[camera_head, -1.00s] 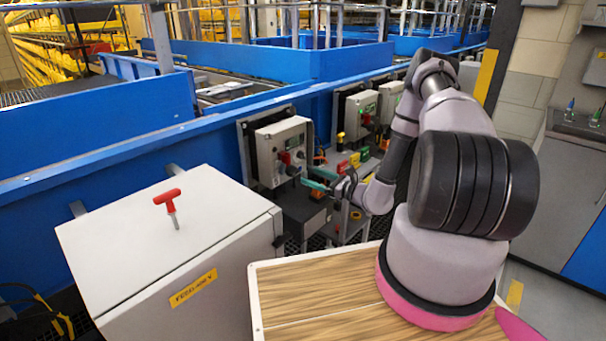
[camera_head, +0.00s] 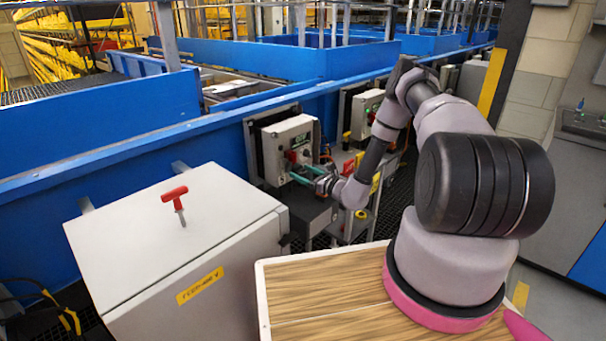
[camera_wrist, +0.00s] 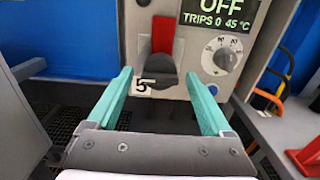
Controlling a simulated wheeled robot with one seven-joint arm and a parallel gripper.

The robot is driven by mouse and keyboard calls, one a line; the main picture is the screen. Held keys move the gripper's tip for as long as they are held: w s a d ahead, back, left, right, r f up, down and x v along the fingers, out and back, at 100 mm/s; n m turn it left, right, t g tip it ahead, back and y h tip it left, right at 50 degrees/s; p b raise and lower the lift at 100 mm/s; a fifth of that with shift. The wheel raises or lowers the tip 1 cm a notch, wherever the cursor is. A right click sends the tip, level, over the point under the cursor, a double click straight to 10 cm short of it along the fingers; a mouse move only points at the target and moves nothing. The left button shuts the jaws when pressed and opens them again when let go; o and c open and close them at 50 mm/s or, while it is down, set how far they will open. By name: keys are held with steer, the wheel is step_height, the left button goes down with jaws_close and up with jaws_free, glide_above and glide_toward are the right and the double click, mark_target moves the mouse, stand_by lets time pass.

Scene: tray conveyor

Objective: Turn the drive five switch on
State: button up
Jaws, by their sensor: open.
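The drive five switch is a dark handle (camera_wrist: 163,67) on a red plate (camera_wrist: 162,35), above a label "5" (camera_wrist: 142,85) in the wrist view. Its display (camera_wrist: 222,12) reads "OFF", "TRIPS 0 45 °C". A round dial (camera_wrist: 222,57) sits to the right of the switch. In the head view the drive box (camera_head: 285,140) hangs on the blue conveyor wall. My gripper (camera_wrist: 160,88) is open, its teal fingers on either side of and below the switch handle, apart from it. It also shows at the box front in the head view (camera_head: 303,174).
A grey cabinet (camera_head: 170,240) with a red T-handle (camera_head: 175,194) stands at the left. Another drive box (camera_head: 366,115) is farther right. A shelf with red and yellow items (camera_head: 360,175) and orange cables (camera_wrist: 268,95) lie right of the gripper.

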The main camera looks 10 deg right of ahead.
jaws_close()
steer(key=shift+m, duration=0.3)
steer(key=m, duration=0.3)
steer(key=shift+m, duration=0.3)
steer(key=m, duration=1.3)
steer(key=shift+a+m, duration=0.1)
steer(key=shift+m, duration=0.2)
